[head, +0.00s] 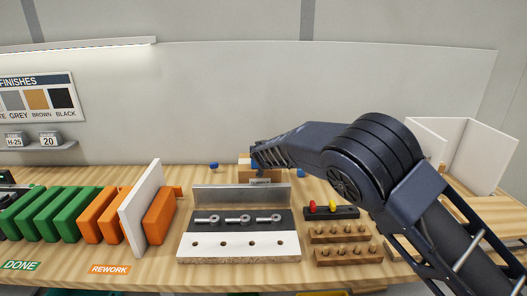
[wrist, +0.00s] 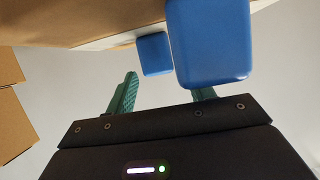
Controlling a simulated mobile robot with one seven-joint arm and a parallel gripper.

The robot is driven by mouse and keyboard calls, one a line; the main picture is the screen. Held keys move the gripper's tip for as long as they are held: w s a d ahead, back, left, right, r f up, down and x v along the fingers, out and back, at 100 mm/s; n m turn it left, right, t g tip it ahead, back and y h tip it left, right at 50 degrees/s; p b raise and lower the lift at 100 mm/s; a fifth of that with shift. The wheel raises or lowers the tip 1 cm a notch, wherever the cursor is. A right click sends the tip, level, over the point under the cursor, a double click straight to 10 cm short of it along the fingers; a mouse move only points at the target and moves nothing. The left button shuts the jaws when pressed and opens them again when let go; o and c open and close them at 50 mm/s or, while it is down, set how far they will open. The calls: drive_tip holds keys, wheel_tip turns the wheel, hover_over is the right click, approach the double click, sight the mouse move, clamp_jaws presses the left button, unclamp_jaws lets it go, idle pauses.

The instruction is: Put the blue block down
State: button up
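In the wrist view, a large blue block (wrist: 209,42) is close to the camera and covers most of the right finger of my gripper (wrist: 163,86). A smaller-looking blue block (wrist: 154,54) shows beyond, between the fingers. The left teal finger stands clear with nothing against it. The fingers are apart, and I see no block clamped between them. In the head view, my gripper (head: 258,158) is behind the metal fixture (head: 240,207), mostly hidden by my arm. Small blue pieces show to its left (head: 214,166) and right (head: 300,173) on the bench.
Green blocks (head: 43,213), orange blocks (head: 98,213) and a white panel (head: 141,205) stand at the left. Wooden peg racks (head: 347,255) and a dark tray (head: 331,213) with red and yellow pieces lie right of the fixture. White panels (head: 470,150) stand far right.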

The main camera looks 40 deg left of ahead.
drive_tip(key=shift+r, duration=0.15)
drive_tip(key=shift+s+d+r, duration=0.1)
drive_tip(key=shift+s+d, duration=0.05)
drive_tip(key=shift+s, duration=0.05)
drive_tip(key=v, duration=1.1)
drive_tip(key=shift+d, duration=0.2)
drive_tip(key=shift+s+r, duration=0.1)
drive_tip(key=shift+r, duration=0.05)
